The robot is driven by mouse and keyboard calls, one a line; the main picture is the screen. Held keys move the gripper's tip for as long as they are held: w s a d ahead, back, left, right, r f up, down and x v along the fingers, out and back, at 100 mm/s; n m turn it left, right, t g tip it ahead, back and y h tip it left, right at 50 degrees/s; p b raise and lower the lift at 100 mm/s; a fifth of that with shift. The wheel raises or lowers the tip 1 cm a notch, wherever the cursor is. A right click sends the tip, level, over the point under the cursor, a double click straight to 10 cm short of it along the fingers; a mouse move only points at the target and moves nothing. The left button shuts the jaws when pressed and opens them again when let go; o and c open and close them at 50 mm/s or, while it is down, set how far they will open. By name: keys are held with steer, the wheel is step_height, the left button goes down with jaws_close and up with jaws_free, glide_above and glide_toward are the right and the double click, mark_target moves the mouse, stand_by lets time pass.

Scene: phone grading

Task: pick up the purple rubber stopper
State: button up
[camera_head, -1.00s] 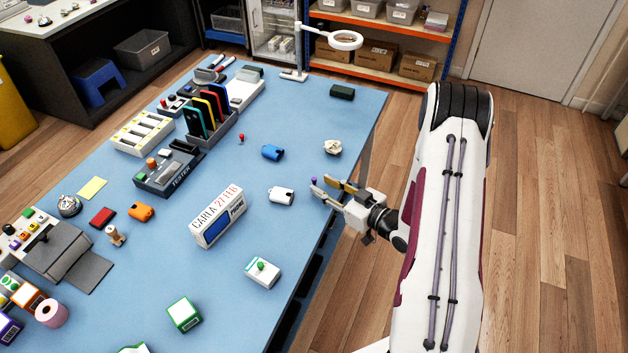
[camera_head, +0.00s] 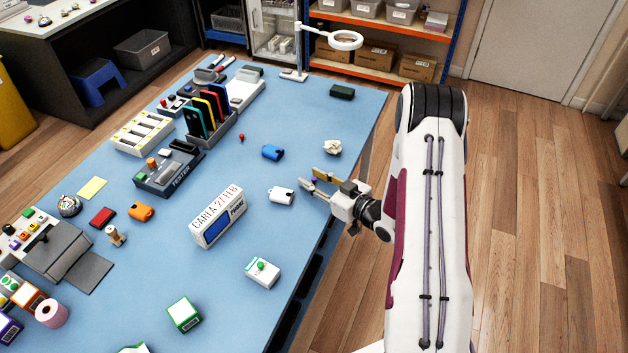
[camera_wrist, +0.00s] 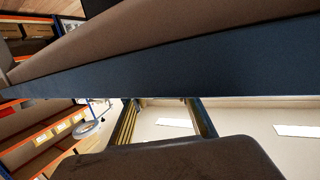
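The purple rubber stopper (camera_head: 314,181) is a tiny purple spot near the right edge of the blue table (camera_head: 235,265) in the head view. My gripper (camera_head: 312,178) is low at that edge, reaching in from the right. Its two fingers are spread, one on each side of the purple spot. I cannot tell whether either finger touches it. In the wrist view the fingers (camera_wrist: 165,115) also stand apart. The stopper does not show there.
A white case (camera_head: 282,196) lies just left of my fingertips. A crumpled pale ball (camera_head: 333,147) lies behind them, and a blue case (camera_head: 272,152) farther left. The table between these is clear.

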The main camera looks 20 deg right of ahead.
mark_target(314, 179)
steer(key=c, duration=0.8)
steer(key=shift+o, duration=0.2)
steer(key=shift+r, duration=0.15)
steer(key=shift+r, duration=4.8)
